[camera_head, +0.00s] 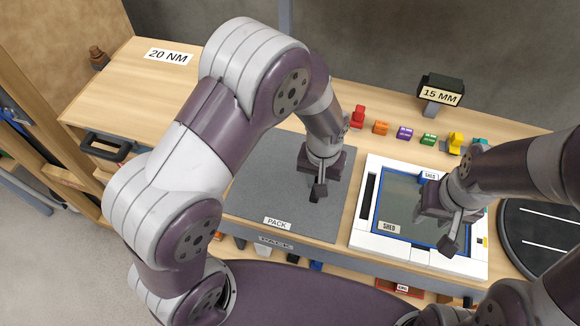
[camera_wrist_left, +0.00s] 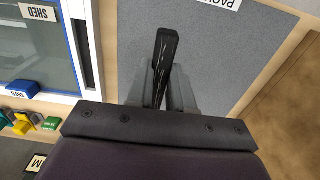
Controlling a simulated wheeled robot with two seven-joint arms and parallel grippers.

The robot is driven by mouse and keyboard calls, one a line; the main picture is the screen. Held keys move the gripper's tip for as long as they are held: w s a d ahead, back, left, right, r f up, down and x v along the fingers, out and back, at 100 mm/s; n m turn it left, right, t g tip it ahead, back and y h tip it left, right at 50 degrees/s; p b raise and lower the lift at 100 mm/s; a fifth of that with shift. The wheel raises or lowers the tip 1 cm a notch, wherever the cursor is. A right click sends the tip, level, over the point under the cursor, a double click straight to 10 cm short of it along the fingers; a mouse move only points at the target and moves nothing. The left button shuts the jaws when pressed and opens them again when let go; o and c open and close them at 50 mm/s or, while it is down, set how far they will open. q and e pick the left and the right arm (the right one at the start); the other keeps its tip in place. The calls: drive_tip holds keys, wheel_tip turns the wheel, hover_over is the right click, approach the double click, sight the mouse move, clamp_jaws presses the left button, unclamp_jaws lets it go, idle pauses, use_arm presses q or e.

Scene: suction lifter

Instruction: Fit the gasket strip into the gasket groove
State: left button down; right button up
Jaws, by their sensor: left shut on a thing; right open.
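My left gripper (camera_head: 318,190) is over the grey PACK mat, shut on a black, glossy, elongated piece (camera_wrist_left: 165,60). The piece sticks out past the fingertips in the left wrist view; I cannot tell for sure that it is the gasket strip. A white frame (camera_head: 420,258) with a pane inside lies right of the mat. A blue line runs around its pane, and its left rim has a dark slot (camera_head: 369,195); I cannot tell which is the gasket groove. My right gripper (camera_head: 450,236) is open above the frame and hides part of the pane and front rim.
The grey mat (camera_head: 265,195) is bare around my left gripper. A black handle (camera_head: 105,147) is at left. A dark round plate (camera_head: 535,235) is at right.

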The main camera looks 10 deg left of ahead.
use_arm(q)
drive_tip(key=a+f, duration=0.1)
drive_tip(key=a, duration=0.2)
drive_tip(key=p, duration=0.2)
hover_over(291, 185)
wheel_tip(291, 185, down, 4)
drive_tip(key=shift+w+d+f, duration=0.1)
drive_tip(key=f, duration=0.3)
drive_tip(key=shift+s+a+f, duration=0.15)
drive_tip(key=shift+s+a, duration=0.05)
drive_tip(key=shift+s, duration=0.1)
drive_tip(key=shift+f, duration=0.35)
drive_tip(key=shift+w+f, duration=0.2)
drive_tip(key=shift+w, duration=0.05)
drive_tip(key=c, duration=1)
unclamp_jaws()
drive_tip(key=shift+s, duration=0.1)
use_arm(e)
drive_tip(key=shift+w+d+r, duration=0.1)
drive_tip(key=shift+w+r, duration=0.1)
drive_tip(key=shift+r, duration=1.05)
